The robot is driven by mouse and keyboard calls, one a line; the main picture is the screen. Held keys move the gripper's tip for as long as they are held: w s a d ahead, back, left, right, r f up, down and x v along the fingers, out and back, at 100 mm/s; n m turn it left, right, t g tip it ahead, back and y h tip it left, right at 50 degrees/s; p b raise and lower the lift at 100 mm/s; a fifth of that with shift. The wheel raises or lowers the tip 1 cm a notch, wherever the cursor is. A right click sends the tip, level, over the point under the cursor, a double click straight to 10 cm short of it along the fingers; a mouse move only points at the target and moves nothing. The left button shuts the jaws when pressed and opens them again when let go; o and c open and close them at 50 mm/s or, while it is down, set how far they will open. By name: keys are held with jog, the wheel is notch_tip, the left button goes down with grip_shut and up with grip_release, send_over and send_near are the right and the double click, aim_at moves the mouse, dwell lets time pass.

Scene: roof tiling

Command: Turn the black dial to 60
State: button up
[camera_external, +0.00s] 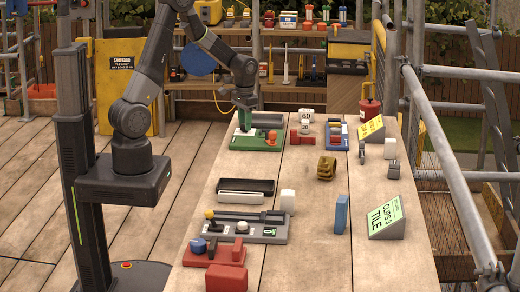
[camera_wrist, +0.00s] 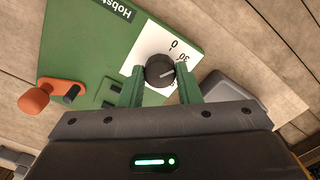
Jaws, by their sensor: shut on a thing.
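The black dial (camera_wrist: 160,70) sits on a white scale plate (camera_wrist: 150,45) on a green board (camera_wrist: 85,50). The marks 0 and 30 show on the scale; further marks are hidden by my gripper. The dial's pale pointer line points to the right in the wrist view, a little below the 30 mark. My gripper (camera_wrist: 161,84) has its green fingers on either side of the dial and is shut on it. In the external view my gripper (camera_external: 245,127) reaches down onto the green board (camera_external: 268,147), and the dial is hidden there.
An orange-red knob (camera_wrist: 33,102) stands on the green board, left of the dial. A grey block (camera_wrist: 222,92) lies close to the right finger. A black tray (camera_external: 246,187) lies nearer the camera.

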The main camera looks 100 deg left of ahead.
jog(key=m, duration=0.5)
jog(key=shift+m, duration=0.3)
jog(key=shift+m+b, duration=0.35)
jog(key=shift+m, duration=1.75)
jog(key=o, duration=1)
jog(key=shift+c, duration=0.2)
notch_tip(320, 180, up, 14)
jog(key=shift+f, duration=0.1)
